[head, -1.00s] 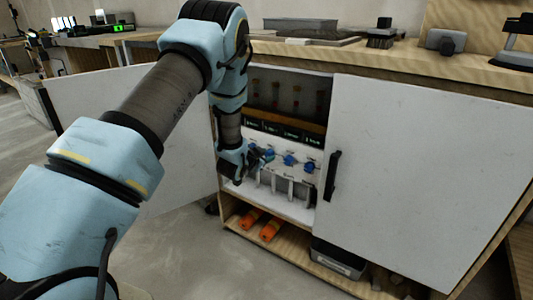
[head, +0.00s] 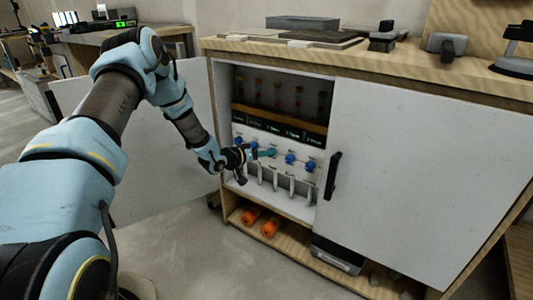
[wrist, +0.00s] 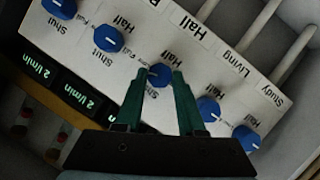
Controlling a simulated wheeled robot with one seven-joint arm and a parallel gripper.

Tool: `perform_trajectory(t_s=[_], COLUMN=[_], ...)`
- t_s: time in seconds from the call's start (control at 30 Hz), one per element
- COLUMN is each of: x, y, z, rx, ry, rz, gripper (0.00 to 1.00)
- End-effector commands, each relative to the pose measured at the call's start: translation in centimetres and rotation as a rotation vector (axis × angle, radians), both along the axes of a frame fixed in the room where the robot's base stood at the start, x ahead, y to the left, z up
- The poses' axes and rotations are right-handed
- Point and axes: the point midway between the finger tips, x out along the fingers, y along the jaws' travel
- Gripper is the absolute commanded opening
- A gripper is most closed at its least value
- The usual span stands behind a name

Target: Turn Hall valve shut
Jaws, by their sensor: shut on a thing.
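The Hall valve is a blue round knob (wrist: 159,75) on a white panel, in line with the "Hall" name label in the wrist view. My gripper (wrist: 163,73) has its two green fingers on either side of this knob, shut on it. In the head view my gripper (head: 267,154) reaches the knob row inside the open cabinet and hides the Hall knob. "Half", "Full" and "Shut" are printed around the knobs. The Hall knob's pointer setting cannot be made out.
The Living knob (wrist: 208,108) and Study knob (wrist: 246,138) sit close on one side; other blue knobs (wrist: 108,38) are on the other. White pipes (head: 275,182) run below the row. A cabinet door (head: 420,180) with a black handle stands right.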

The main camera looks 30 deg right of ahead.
Motion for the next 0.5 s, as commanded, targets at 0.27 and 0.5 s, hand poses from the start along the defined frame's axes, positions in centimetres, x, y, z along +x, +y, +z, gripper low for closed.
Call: perform_trajectory(t_s=[0.27,0.5], x=[0.18,0.26], y=[0.19,0.21], z=[-0.51,-0.78], rx=[-0.126,-0.236], ry=[0.229,0.428], rz=[0.001,0.0], gripper=[0.0,0.0])
